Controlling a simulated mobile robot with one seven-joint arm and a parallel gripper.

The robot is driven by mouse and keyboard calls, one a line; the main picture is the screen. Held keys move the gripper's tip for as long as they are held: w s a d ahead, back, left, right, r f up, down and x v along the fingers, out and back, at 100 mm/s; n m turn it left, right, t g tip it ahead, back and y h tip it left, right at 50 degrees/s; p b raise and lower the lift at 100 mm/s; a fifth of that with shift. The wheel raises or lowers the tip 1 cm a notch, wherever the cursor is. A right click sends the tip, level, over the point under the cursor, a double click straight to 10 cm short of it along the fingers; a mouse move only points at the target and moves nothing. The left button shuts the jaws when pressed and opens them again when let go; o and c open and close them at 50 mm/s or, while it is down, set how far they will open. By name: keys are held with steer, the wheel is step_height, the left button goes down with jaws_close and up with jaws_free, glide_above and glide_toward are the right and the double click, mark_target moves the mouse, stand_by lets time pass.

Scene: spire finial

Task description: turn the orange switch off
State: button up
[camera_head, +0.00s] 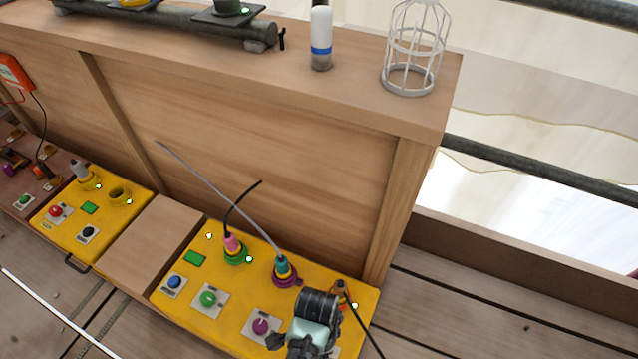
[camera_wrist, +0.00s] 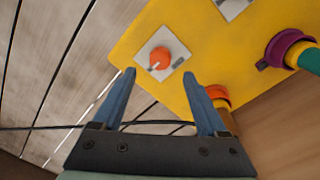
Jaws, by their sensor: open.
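The orange switch (camera_wrist: 160,58) is a round knob with a pale pointer mark on a white square plate. It sits near the corner of the yellow panel (camera_wrist: 205,60). My gripper (camera_wrist: 159,75) is open, with its blue fingers pointing at the switch and one fingertip near either side of the knob in the picture. I cannot tell whether they touch it; nothing is held. In the head view, my wrist covers the switch at the right end of the yellow panel (camera_head: 235,318).
An orange socket with a plug (camera_head: 340,290) and black cable is close by the gripper. A purple socket with a teal plug (camera_head: 282,268), a purple knob (camera_head: 260,326) and a green knob (camera_head: 208,299) share the panel. A wooden wall (camera_head: 240,140) stands behind.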

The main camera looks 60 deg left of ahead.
step_height(320, 180, down, 7)
steer(key=b, duration=0.2)
steer(key=shift+d+r+b, duration=0.15)
steer(key=shift+r+b, duration=0.05)
steer(key=shift+b, duration=0.15)
jaws_close()
